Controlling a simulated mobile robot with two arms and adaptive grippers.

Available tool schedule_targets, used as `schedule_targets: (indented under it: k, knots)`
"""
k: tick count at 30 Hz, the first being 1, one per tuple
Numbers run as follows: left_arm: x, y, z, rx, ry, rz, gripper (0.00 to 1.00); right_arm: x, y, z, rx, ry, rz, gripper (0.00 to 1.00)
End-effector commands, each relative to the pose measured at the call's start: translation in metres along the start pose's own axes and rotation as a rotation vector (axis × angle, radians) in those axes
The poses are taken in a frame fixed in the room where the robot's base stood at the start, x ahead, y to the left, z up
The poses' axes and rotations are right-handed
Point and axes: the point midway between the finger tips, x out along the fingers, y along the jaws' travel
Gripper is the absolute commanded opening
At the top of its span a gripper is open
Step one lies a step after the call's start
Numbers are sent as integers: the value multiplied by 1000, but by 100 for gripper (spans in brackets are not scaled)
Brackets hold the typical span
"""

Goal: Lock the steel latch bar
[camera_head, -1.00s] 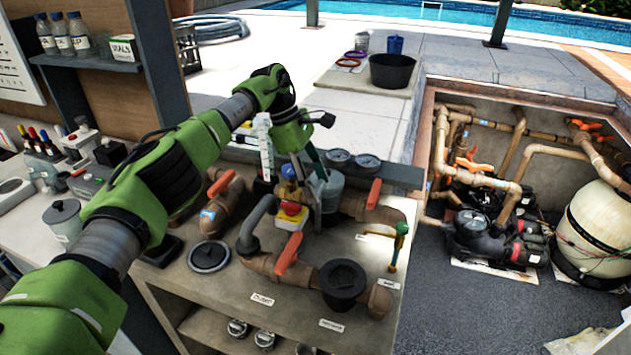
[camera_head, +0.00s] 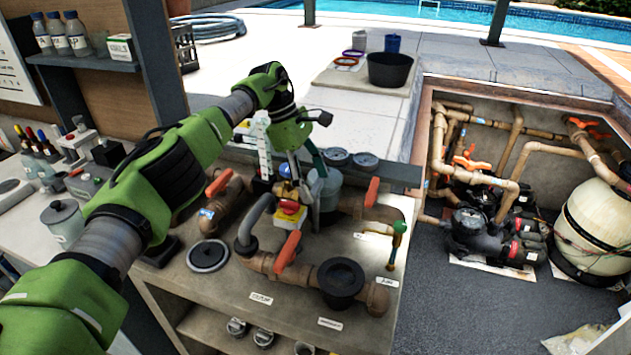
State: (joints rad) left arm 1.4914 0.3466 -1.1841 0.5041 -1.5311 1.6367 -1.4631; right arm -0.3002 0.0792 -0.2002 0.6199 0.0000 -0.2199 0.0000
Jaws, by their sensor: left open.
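My left gripper (camera_head: 306,172) hangs from the green arm that comes in from the left, over the back of the pipe bench. Its jaws point down, just behind and above a valve assembly with a blue, yellow and red body (camera_head: 290,205). Its fingertips are partly lost among the fittings, so I cannot tell whether they touch anything. It is open. I cannot make out a steel latch bar; it may be hidden by the gripper or too small to see. My right gripper is not in view.
Pipes with orange handles (camera_head: 287,252), a black round fitting (camera_head: 341,280) and a black disc (camera_head: 208,256) crowd the bench. A grey tub (camera_head: 326,188) and gauges stand behind. The pit with a pump (camera_head: 475,232) and beige tank (camera_head: 596,232) lies right.

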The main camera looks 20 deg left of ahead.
Motion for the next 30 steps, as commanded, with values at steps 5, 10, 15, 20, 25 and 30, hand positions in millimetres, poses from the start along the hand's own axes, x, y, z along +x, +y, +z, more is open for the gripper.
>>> schedule_targets:
  k: [5,10,15,20,25,30]
  knots:
    - [1,0,0,-2,0,0,67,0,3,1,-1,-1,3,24]
    - [1,-1,-1,-26,0,10,67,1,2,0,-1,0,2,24]
    - [2,-2,-2,-103,0,43,67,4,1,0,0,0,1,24]
    - [2,-2,-2,-214,1,88,67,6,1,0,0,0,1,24]
    - [2,-3,-1,-340,1,141,67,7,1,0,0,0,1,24]
    - [1,-4,0,-472,1,196,67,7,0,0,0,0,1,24]
